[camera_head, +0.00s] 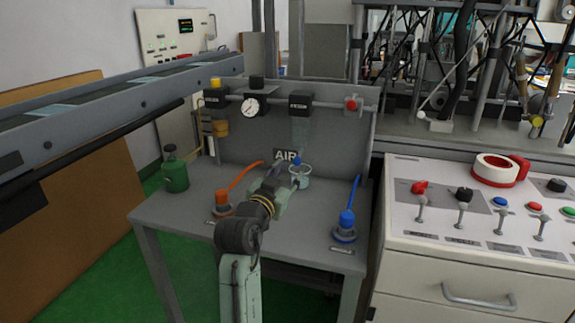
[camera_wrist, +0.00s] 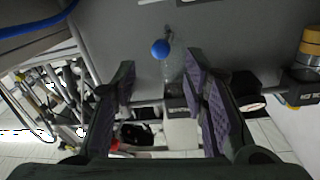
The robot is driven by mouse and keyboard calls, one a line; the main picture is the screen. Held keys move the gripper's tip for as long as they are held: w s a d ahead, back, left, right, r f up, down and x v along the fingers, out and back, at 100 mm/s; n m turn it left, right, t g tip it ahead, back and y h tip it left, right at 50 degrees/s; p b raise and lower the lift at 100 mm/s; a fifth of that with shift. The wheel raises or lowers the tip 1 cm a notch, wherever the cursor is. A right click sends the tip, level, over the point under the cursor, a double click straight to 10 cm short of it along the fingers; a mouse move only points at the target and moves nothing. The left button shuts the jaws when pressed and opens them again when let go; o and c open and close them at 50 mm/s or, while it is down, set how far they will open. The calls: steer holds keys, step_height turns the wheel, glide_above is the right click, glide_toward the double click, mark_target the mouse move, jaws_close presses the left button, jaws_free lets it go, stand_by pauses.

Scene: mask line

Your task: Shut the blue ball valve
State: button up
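The blue ball valve (camera_head: 347,217) stands at the right front of the grey bench. Its blue lever (camera_head: 354,192) slants up and back from the body. In the wrist view a blue bar, apparently this lever (camera_wrist: 38,22), crosses the upper left corner. My gripper (camera_head: 298,175) is over the middle of the bench, left of the valve and apart from it. In the wrist view my gripper (camera_wrist: 163,62) has its two purple-padded fingers wide apart, with nothing held between them.
A clear bowl with a blue knob (camera_wrist: 160,49) hangs from the air line beyond my fingers. An orange-levered valve (camera_head: 224,207) stands left of my arm. A green bottle (camera_head: 175,170) is at the bench's left edge. A control cabinet (camera_head: 430,262) stands right.

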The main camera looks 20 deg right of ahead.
mark_target(296, 163)
steer(key=p+x, duration=0.1)
steer(key=x, duration=0.7)
steer(key=shift+w, duration=0.2)
steer(key=shift+c, duration=0.6)
jaws_close()
